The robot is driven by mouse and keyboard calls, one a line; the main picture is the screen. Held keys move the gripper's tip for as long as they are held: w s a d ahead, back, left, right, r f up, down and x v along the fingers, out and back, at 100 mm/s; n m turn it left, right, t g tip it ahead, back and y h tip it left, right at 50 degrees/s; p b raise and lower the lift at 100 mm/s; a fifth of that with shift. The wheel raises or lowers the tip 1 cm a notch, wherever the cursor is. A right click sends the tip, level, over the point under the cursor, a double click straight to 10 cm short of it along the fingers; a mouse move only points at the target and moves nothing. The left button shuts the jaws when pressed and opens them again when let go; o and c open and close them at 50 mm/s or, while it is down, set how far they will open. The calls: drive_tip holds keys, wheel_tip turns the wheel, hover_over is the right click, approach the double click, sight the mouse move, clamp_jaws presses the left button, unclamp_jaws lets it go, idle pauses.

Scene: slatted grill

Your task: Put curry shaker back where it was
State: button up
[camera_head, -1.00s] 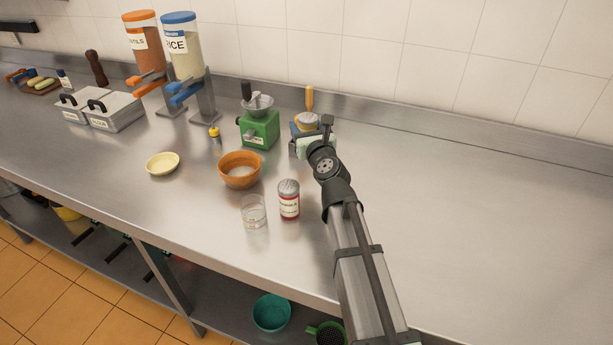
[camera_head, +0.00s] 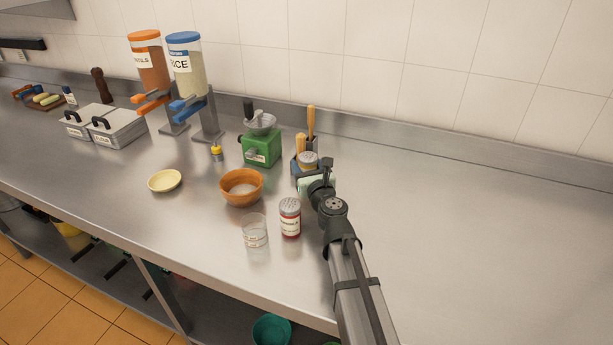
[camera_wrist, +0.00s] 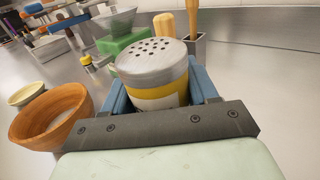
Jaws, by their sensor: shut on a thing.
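The shaker in my gripper has a perforated metal lid and a yellow and white label. It shows in the wrist view (camera_wrist: 155,70) and small in the head view (camera_head: 308,158). No name can be read on its label, so I cannot confirm that it is the curry. My gripper (camera_wrist: 158,92) is shut on it, with a blue finger on either side. In the head view my gripper (camera_head: 307,173) is in front of the utensil holder, right of the green grinder. The shaker is upright or nearly so; its base is hidden. A red-labelled shaker (camera_head: 290,218) stands closer to the front.
A glass (camera_head: 254,231) stands beside the red-labelled shaker. An orange bowl (camera_head: 242,188), a pale dish (camera_head: 165,181) and the green grinder (camera_head: 262,148) are to the left. Wooden handles (camera_head: 311,121) rise behind the held shaker. The counter on the right (camera_head: 480,240) is clear.

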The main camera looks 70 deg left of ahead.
drive_tip(key=shift+f, duration=1.8)
drive_tip(key=shift+f, duration=0.1)
drive_tip(key=o, duration=1.1)
drive_tip(key=d, duration=0.4)
drive_tip(key=s+d, duration=0.1)
drive_tip(key=d, duration=0.7)
drive_tip(key=shift+s, duration=0.2)
